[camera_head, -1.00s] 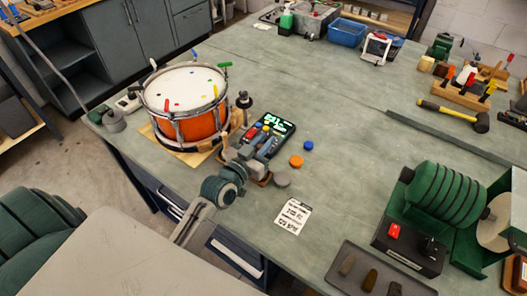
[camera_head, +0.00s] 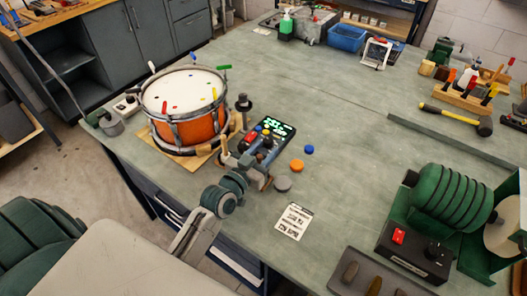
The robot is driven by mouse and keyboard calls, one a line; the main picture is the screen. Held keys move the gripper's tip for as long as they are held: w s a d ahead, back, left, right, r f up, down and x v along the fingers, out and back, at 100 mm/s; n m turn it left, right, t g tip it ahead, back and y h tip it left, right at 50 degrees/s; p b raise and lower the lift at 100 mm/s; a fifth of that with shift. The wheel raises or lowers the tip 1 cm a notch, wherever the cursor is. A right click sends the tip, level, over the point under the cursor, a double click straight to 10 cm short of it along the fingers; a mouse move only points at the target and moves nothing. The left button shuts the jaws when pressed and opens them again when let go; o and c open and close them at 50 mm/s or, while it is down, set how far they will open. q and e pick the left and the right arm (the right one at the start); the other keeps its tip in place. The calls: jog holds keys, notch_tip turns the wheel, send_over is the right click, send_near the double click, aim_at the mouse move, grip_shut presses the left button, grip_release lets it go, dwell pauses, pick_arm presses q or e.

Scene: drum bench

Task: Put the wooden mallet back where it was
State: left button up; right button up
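My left gripper (camera_head: 258,158) reaches in low over the bench, between the drum and the loose discs, in front of the lit tablet. A tan wooden piece (camera_head: 224,146), which looks like part of the wooden mallet, stands up at the gripper's left side. The rest of it is hidden or too small to make out. I cannot tell whether the fingers are closed on it. The orange drum (camera_head: 200,130) sits on a wooden board (camera_head: 172,152) to the left of the gripper. My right gripper is not in view.
A printed card (camera_head: 293,221) lies in front. The bench centre (camera_head: 370,165) is clear.

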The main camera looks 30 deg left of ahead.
pick_arm(q)
jog(key=s, duration=0.5)
jog(key=shift+s+a, duration=0.4)
jog(key=s+p, duration=0.1)
jog(key=s, duration=0.5)
jog(key=shift+a, duration=0.45)
jog(key=shift+s, duration=0.1)
